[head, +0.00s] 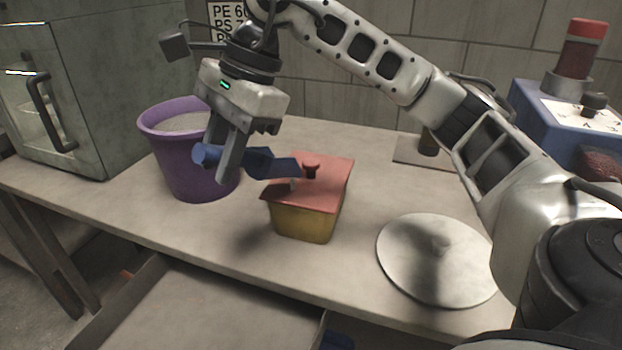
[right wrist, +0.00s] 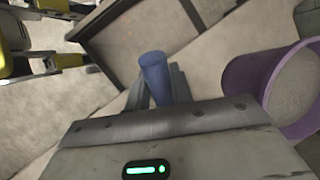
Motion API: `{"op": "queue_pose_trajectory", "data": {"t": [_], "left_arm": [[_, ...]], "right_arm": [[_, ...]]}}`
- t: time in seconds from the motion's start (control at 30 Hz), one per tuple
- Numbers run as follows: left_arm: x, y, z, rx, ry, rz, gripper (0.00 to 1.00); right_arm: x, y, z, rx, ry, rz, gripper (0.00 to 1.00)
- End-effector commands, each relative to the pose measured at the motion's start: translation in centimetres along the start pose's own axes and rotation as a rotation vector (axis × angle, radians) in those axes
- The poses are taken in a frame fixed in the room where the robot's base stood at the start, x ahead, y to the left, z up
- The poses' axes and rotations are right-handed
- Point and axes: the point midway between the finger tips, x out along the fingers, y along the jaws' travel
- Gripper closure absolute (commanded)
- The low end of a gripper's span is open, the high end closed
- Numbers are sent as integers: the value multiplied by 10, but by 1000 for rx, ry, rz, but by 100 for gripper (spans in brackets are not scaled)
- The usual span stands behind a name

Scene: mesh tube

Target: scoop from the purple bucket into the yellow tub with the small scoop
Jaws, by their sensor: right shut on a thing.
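The purple bucket (head: 187,172) stands at the left of the table, open at the top, with pale grainy stuff (head: 184,122) in it. It also shows in the right wrist view (right wrist: 254,76). The yellow tub (head: 303,222) stands in the middle with a red lid (head: 325,174) on it. My right gripper (head: 229,166) is shut on the blue small scoop (head: 259,160) and holds it above the table, between the bucket and the tub. The scoop's handle end shows in the right wrist view (right wrist: 155,72). I cannot see whether the scoop holds anything. My left gripper is not in view.
A pale round disc (head: 437,262) lies on the table at the right. An open drawer (head: 205,310) juts out below the front edge. A grey cabinet (head: 97,100) stands at the left, and a blue machine (head: 545,115) at the back right.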

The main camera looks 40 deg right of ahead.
Motion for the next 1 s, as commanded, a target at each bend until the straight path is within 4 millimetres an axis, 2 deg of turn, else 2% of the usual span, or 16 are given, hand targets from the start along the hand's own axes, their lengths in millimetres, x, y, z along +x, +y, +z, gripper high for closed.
{"op": "queue_pose_trajectory", "data": {"t": [0.4,1.0], "left_arm": [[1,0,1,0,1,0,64],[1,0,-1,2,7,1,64]], "right_arm": [[-19,-4,-14,25,-99,-1,100],[-32,-7,-25,37,-176,2,100]]}}
